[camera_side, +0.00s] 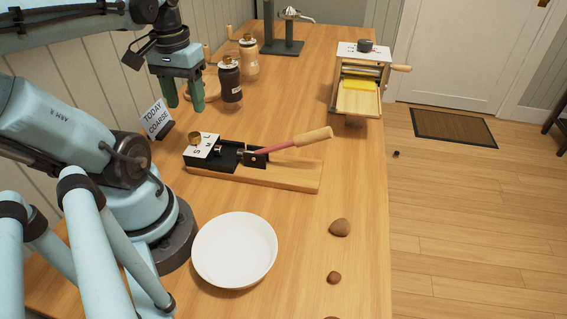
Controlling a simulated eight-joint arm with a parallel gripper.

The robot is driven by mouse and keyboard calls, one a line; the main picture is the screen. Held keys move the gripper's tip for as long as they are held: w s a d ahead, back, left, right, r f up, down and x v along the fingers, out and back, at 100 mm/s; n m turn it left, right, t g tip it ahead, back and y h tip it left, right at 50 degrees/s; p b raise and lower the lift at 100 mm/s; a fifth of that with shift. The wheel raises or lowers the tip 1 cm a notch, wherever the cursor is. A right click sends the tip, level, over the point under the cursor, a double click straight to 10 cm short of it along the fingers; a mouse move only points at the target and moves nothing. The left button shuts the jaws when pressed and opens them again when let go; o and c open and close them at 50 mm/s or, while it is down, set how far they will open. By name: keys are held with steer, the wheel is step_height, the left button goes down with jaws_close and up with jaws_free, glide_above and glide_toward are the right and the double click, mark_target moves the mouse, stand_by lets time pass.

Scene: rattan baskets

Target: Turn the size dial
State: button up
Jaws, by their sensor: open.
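A small brass knob (194,138) stands on a white plate (206,150) lettered S, M and L. This is the size dial, at the left end of a black device with a red and wooden lever (295,142) on a wooden board (300,180). Which letter the knob points to is too small to tell. My gripper (185,107) has green fingers pointing down and apart, with nothing seen between them. It hangs above and behind the dial, clear of it. A card (155,118) reading "TODAY COARSE" stands left of the device.
A white bowl (234,281) sits in front of the device. Dark and pale jars (230,83) stand behind my gripper. A wooden roller machine (357,103) with a black knob (365,45) stands back right. Brown lumps (340,228) lie near the table's right edge.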

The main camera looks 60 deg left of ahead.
steer(key=shift+r, duration=2)
